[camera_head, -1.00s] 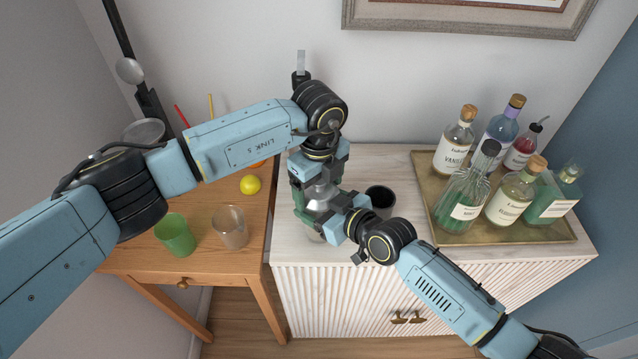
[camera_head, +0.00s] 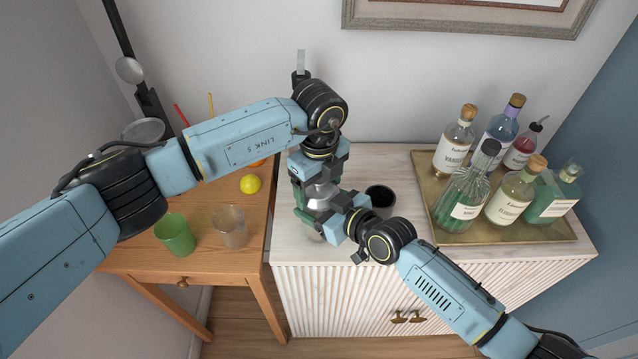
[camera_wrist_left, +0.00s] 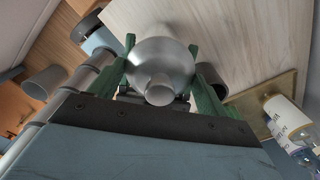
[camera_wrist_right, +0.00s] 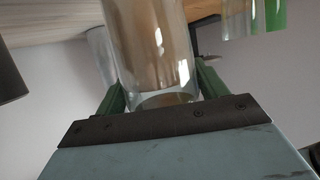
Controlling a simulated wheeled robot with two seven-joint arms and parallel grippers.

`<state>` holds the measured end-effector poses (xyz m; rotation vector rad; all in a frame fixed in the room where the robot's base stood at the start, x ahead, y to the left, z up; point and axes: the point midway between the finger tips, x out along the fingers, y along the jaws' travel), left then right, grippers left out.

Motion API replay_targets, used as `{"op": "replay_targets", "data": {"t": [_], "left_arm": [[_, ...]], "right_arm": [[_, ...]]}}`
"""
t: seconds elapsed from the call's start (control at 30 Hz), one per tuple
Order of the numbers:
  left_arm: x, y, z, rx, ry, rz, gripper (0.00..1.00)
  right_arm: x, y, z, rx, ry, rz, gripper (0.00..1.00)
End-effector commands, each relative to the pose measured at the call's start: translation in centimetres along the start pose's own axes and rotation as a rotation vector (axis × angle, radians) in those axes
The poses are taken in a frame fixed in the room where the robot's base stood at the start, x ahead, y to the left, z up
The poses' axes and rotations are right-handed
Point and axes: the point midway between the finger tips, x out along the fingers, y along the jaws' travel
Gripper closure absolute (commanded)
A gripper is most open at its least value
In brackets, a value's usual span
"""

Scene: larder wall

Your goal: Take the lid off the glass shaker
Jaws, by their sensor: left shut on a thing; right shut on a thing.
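The glass shaker stands on the white cabinet top (camera_head: 400,165), mostly hidden in the head view by my grippers. Its clear glass body (camera_wrist_right: 150,45) fills the middle of the right wrist view. Its silver metal lid (camera_wrist_left: 160,65), with a small round cap, shows in the left wrist view. My left gripper (camera_head: 318,190) comes down from above, its green fingers shut on the lid from both sides. My right gripper (camera_head: 335,222) comes in from the front right and is shut on the glass body, with one green finger on each side.
A dark cup (camera_head: 381,197) stands close to the right of the grippers. A gold tray (camera_head: 480,238) with several bottles stands further right. On the wooden table (camera_head: 130,258) at left are a green cup (camera_head: 175,236), a clear cup (camera_head: 230,228) and a lemon (camera_head: 250,184).

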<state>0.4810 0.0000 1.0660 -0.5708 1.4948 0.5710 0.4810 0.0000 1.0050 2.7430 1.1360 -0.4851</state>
Motion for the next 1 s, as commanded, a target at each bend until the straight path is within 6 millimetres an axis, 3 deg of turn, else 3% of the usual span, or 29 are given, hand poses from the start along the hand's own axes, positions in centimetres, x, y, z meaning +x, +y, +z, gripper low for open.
{"op": "replay_targets", "data": {"t": [0.63,1.0], "left_arm": [[-2.1,0.0,0.0,0.0,0.0,-0.001,0.51],[-2.3,0.0,0.0,0.0,0.0,-0.001,0.51]], "right_arm": [[0.0,0.0,0.0,-0.001,-0.001,0.001,0.69],[0.0,0.0,0.0,-0.001,-0.001,0.001,0.69]]}}
